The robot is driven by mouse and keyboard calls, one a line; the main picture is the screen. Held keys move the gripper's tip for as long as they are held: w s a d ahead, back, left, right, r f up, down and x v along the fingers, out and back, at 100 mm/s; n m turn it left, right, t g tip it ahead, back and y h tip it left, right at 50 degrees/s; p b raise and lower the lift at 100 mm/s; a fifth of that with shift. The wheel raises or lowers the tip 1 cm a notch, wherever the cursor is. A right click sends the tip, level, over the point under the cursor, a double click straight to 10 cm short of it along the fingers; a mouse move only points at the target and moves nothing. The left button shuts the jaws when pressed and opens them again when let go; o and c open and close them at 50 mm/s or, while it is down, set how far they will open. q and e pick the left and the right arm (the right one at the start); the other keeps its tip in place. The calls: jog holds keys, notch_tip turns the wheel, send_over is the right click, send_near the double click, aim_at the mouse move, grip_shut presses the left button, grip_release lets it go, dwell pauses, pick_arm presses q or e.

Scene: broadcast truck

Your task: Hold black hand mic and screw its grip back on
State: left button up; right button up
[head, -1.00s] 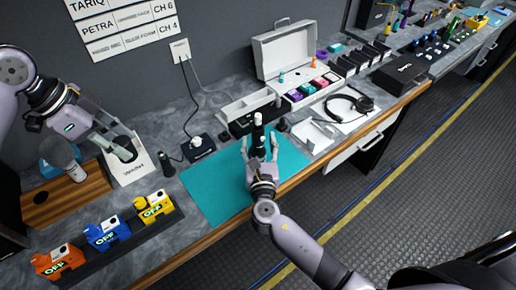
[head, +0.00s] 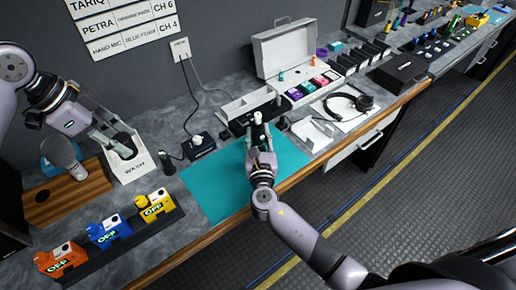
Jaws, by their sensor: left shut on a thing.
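A black upright piece with a white top (head: 258,118) stands near the teal mat's back edge; it looks like part of the black hand mic, but I cannot be sure. My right gripper (head: 259,138) is close around or in front of it, and its fingers partly hide the lower body. Whether they touch it is unclear. My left gripper (head: 127,153) is at the white labelled stand (head: 133,173), shut on a small dark thing that the fingers mostly hide. Another mic with a grey mesh head (head: 66,153) leans over the wooden block at the left.
The teal mat (head: 212,187) is otherwise bare. Orange, blue and yellow packs (head: 109,232) stand in a dark rack in front. A small black box (head: 198,145) with a cable, an open white case (head: 285,50) and headphones (head: 350,105) lie along the bench.

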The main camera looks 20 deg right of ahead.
grip_shut()
dwell(0.4)
jog(key=shift+r, duration=0.15)
